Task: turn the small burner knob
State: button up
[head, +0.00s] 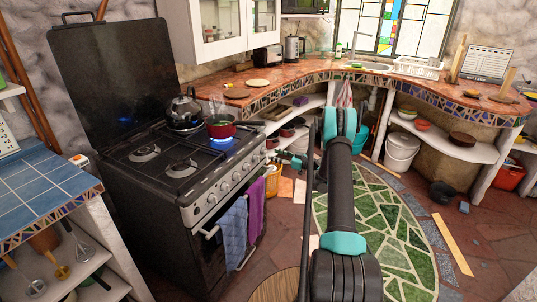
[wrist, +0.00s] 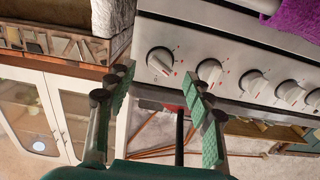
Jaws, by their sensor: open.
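The stove (head: 180,170) has a row of white knobs on its front panel (wrist: 215,50), with red marks around them. In the wrist view, the end knob (wrist: 160,60) is ahead of and roughly between the fingertips of my gripper (wrist: 158,84); a second knob (wrist: 210,71) is just beyond the right finger. No label shows which is the small burner's knob. My gripper is open and empty, with no visible contact. In the head view, my gripper (head: 288,158) is beside the stove's far front corner. A blue flame (head: 222,143) burns under a red pot (head: 221,127).
A kettle (head: 184,110) stands on a rear burner. Blue (head: 233,233) and purple (head: 255,208) towels hang on the oven handle. The mosaic counter (head: 300,79) adjoins the stove's far side. The green patterned floor (head: 385,220) is open to the right.

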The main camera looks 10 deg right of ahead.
aim_at(265, 151)
jog(key=shift+x, duration=2.35)
jog(key=c, duration=1.2)
